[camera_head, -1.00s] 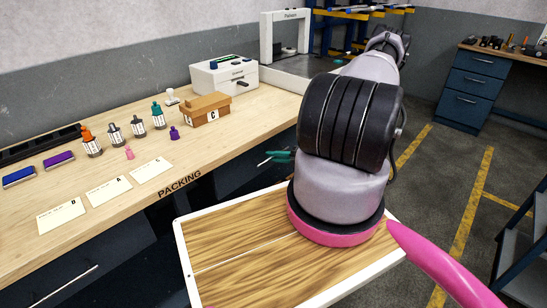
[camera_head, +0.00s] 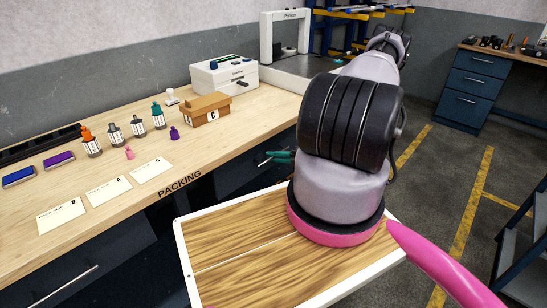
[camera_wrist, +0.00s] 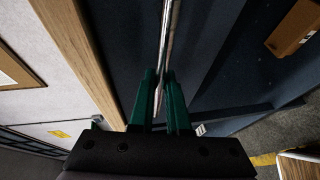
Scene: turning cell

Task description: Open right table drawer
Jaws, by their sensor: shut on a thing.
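The right table drawer has a dark blue front under the wooden packing bench, and only part of it shows in the head view. Its thin metal handle (camera_wrist: 168,45) runs between my green fingers in the wrist view. My gripper (camera_wrist: 163,85) is shut on this handle. In the head view my gripper (camera_head: 282,156) shows small beside the bench's front, partly hidden behind my arm. I cannot tell whether the drawer stands out from the bench.
The packing bench (camera_head: 110,205) holds bottles, cards, stamp pads, a brown box (camera_head: 207,109) marked C and a white machine (camera_head: 224,77). A brown block (camera_wrist: 294,27) shows right in the wrist view. Clear floor with yellow lines lies right, before a blue drawer cabinet (camera_head: 470,88).

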